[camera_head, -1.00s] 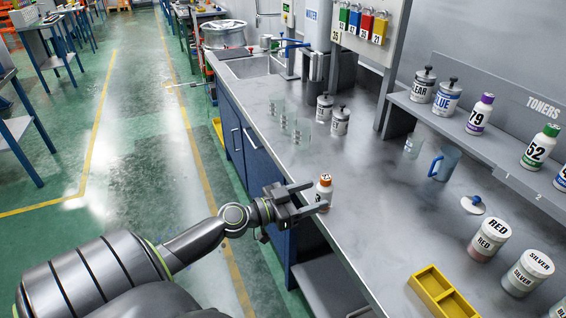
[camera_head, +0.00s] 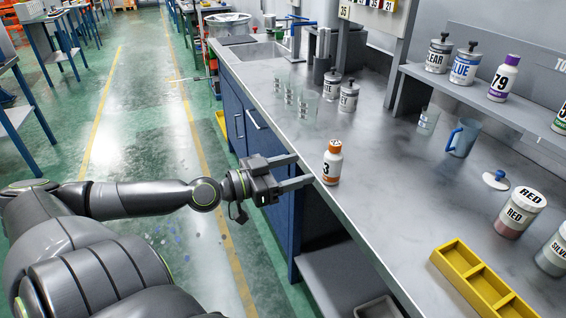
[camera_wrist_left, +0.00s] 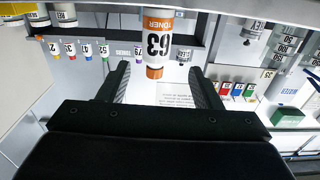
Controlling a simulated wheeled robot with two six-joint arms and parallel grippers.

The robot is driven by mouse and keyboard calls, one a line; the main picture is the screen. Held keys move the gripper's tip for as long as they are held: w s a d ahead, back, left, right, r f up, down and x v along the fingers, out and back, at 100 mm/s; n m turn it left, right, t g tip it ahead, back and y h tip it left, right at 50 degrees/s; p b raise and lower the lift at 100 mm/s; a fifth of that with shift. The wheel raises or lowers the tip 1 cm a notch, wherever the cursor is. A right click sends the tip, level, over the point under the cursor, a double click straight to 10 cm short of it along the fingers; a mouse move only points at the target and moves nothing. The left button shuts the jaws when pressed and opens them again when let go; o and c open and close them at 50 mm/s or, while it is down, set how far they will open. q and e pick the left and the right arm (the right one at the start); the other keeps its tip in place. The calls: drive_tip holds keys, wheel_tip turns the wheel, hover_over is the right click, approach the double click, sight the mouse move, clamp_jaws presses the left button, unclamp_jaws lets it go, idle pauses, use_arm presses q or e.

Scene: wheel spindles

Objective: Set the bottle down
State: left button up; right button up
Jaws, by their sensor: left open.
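A white bottle with an orange cap (camera_head: 332,163) stands upright on the grey counter (camera_head: 385,205), near its front edge. My left gripper (camera_head: 305,169) is open and empty just left of the bottle, its two fingers pointing toward it with a small gap. In the left wrist view the bottle (camera_wrist_left: 160,38) appears upside down beyond and between the open fingers, its label reading 63 and TONER. My right gripper is not in view.
A yellow divided tray (camera_head: 478,283) lies on the counter at lower right. A blue mug (camera_head: 462,138) and a red-labelled jar (camera_head: 519,212) stand farther right. Clear cups (camera_head: 290,95) and grey-lidded jars (camera_head: 347,97) stand behind.

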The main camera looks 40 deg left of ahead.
use_arm(q)
drive_tip(key=p+v, duration=0.2)
drive_tip(key=shift+s+d+p, duration=0.15)
drive_tip(key=shift+s+p, duration=0.15)
drive_tip(key=shift+p, duration=0.05)
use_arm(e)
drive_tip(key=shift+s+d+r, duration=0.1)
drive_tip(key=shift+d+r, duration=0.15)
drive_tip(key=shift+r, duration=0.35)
use_arm(q)
drive_tip(key=shift+f, duration=0.1)
